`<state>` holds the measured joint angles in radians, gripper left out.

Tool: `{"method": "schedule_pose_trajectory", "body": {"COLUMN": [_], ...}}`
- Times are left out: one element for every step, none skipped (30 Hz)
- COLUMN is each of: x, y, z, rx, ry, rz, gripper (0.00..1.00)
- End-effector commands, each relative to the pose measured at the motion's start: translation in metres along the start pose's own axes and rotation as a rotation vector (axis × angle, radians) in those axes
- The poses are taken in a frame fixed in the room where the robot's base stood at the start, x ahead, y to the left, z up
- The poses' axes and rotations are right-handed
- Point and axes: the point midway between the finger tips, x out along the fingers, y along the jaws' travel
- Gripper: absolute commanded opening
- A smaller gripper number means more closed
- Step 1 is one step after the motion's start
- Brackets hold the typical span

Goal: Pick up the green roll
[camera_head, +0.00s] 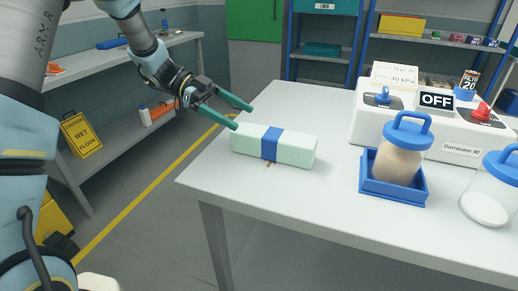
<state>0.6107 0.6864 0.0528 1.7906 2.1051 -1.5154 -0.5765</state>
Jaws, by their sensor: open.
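A pale green, box-shaped roll (295,150) with a blue band (270,144) around its middle lies on the white table (240,182) near its left edge. My gripper (243,115) reaches in from the upper left with its two green fingers spread apart and nothing between them. One fingertip shows near the roll's left end and the other further back. I cannot tell whether the nearer finger touches the roll.
Right of the roll stand a blue tray (395,197) holding a lidded jar (400,155), another jar (490,190), and a white device (452,125) with an OFF sign. A shelf bench (125,140) and a wet-floor sign (81,136) are at left. The table behind the roll is clear.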

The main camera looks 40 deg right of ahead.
Motion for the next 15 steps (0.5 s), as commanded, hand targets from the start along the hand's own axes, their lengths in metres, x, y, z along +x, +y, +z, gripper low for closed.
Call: {"method": "schedule_pose_trajectory", "body": {"x": [0.004, 0.007, 0.011, 0.016, 0.021, 0.027, 0.032, 0.036, 0.042, 0.046, 0.049, 0.053, 0.055, 0.056, 0.058], "y": [0.003, 0.004, 0.005, 0.006, 0.006, 0.006, 0.007, 0.007, 0.007, 0.007, 0.007, 0.007, 0.007, 0.007, 0.007], "z": [0.001, 0.001, 0.0, -0.001, -0.002, -0.002, -0.002, -0.002, -0.002, -0.002, -0.002, -0.001, -0.001, -0.001, -0.001], "rx": [-0.002, -0.002, -0.002, -0.002, -0.002, -0.002, -0.002, -0.002, -0.003, -0.003, -0.003, -0.002, -0.002, -0.001, -0.001], "ry": [0.003, 0.004, 0.005, 0.006, 0.007, 0.006, 0.006, 0.005, 0.005, 0.006, 0.006, 0.005, 0.005, 0.005, 0.005], "rz": [0.024, 0.033, 0.039, 0.041, 0.041, 0.039, 0.039, 0.038, 0.037, 0.037, 0.036, 0.035, 0.035, 0.035, 0.034], "gripper": [1.0, 1.0, 1.0, 1.0, 1.0, 1.0, 1.0, 1.0, 1.0, 1.0, 1.0, 1.0, 1.0, 1.0, 1.0]}}
